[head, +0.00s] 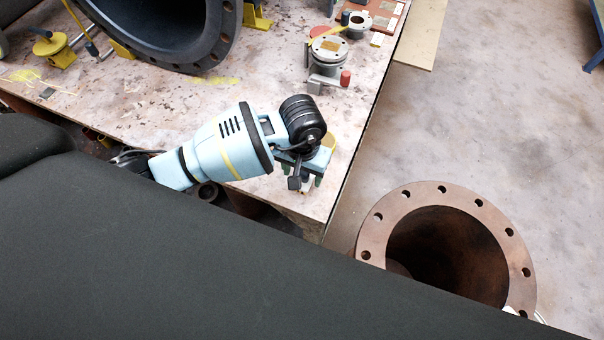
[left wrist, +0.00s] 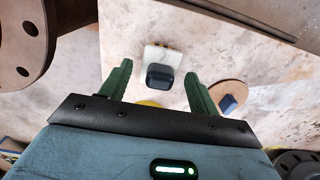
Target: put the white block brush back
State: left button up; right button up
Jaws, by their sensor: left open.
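A small white block with a black top part, which looks like the white block brush (left wrist: 156,56), lies on the worktable in the left wrist view. It shows between the green fingers of my left gripper (left wrist: 158,72), with table surface around it. In the head view my left gripper (head: 303,184) points down over the table's near right corner and hides most of what is under it. The fingers are apart and nothing is clamped between them. I cannot tell how far above the brush they are. My right gripper is in neither view.
On the worktable (head: 145,95) are a large dark pipe (head: 215,45) at the back left and a small flanged fitting (head: 329,50) at the back right. A brown flanged pipe (head: 378,225) stands right of the table. A brown disc (left wrist: 215,88) bears a blue piece.

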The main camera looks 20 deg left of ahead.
aim_at(302, 173)
pick_arm(q)
notch_tip(302, 173, up, 10)
jog(key=shift+r, duration=0.2)
dwell(0.4)
